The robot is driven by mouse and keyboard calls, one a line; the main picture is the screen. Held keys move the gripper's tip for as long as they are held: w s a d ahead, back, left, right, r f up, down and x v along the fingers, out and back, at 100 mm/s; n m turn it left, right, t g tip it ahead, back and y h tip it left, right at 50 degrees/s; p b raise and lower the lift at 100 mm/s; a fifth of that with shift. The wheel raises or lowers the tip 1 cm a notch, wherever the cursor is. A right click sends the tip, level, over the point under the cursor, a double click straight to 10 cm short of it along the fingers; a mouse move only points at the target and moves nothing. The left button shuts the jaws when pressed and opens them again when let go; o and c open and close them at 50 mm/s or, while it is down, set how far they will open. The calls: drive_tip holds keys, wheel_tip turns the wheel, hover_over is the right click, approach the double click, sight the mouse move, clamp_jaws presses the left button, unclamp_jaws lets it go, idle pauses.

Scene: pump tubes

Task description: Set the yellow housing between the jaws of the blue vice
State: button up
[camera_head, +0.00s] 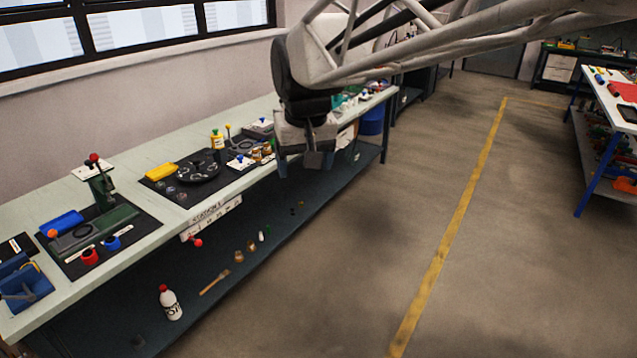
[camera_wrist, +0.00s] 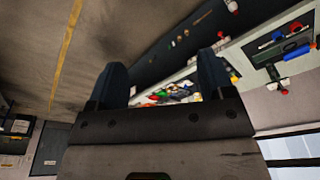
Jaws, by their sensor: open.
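My gripper (camera_head: 303,162) hangs in front of the bench's right half in the head view, over the bench edge and aisle. In the wrist view my gripper (camera_wrist: 160,72) is open, with nothing between its two dark fingers. A blue vice-like block (camera_head: 27,287) with a grey handle stands at the bench's near left end, partly cut by the picture edge. A small yellow-topped upright object (camera_head: 217,140) stands at the back of the middle station; I cannot tell whether it is the yellow housing. My gripper is far from the blue block.
A white bottle (camera_head: 170,302) stands on the lower shelf. The floor (camera_head: 375,215) right of the bench is clear.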

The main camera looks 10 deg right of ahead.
drive_tip(key=s+d+f, duration=0.3)
drive_tip(key=s, duration=0.4)
drive_tip(key=s+d+f+m, duration=0.1)
drive_tip(key=s+d+f, duration=0.2)
drive_tip(key=s, duration=0.3)
drive_tip(key=s+d+f, duration=0.3)
drive_tip(key=s, duration=0.4)
drive_tip(key=shift+s+d+f+m+h, duration=0.25)
drive_tip(key=shift+s+f+m+h, duration=0.05)
